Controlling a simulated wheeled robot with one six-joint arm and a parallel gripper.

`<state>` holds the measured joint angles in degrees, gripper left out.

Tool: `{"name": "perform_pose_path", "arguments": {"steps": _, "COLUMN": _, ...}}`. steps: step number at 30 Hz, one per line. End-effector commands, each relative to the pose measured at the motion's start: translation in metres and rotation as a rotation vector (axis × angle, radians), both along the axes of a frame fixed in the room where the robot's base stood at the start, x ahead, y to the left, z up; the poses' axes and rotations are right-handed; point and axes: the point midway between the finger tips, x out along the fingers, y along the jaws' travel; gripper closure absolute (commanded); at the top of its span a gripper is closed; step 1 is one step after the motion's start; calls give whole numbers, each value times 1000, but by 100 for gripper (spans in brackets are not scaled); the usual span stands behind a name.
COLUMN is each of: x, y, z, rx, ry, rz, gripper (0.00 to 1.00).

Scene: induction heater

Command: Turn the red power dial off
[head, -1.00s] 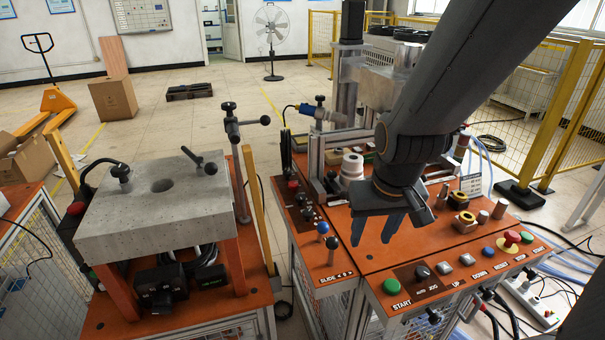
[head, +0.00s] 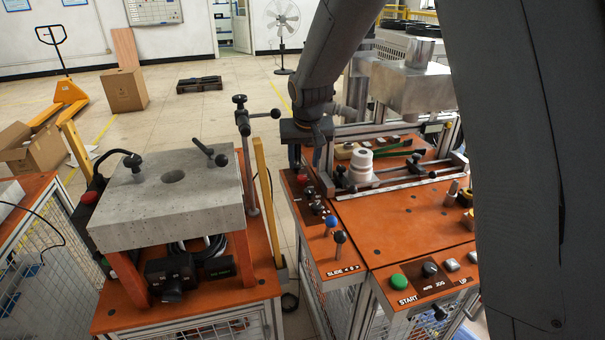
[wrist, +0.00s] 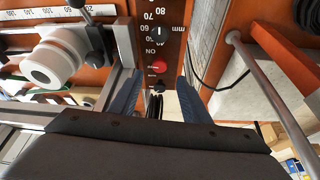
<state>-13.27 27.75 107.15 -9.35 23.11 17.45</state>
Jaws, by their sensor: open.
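The red dial (wrist: 159,67) sits on the orange control strip and shows between my fingers in the wrist view. In the head view a small red knob (head: 309,191) shows on the left strip of the machine, just below my gripper. My gripper (head: 307,160) points down over the back of that strip, open and empty. In the wrist view my gripper (wrist: 157,95) has one finger on each side of the strip, apart from the dial. Whether the fingertips are level with the dial, I cannot tell.
A white stepped cylinder (wrist: 55,60) and metal rails stand left. Blue (head: 331,222) and black (head: 340,237) ball levers stand in front. A stone-topped stand (head: 170,205) is left.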

Motion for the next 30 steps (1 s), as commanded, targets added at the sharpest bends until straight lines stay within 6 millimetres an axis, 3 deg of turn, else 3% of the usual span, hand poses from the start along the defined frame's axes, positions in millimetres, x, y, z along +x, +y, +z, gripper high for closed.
{"name": "perform_pose_path", "arguments": {"steps": 15, "x": 23, "y": 0, "z": -58, "rx": 0, "ry": 1, "rz": -1, "gripper": 57}}
{"name": "perform_pose_path", "arguments": {"steps": 28, "x": 26, "y": 1, "z": -65, "rx": 0, "ry": 1, "rz": -1, "gripper": 57}}
{"name": "perform_pose_path", "arguments": {"steps": 30, "x": 26, "y": 1, "z": -65, "rx": 0, "ry": 1, "rz": -1, "gripper": 69}}
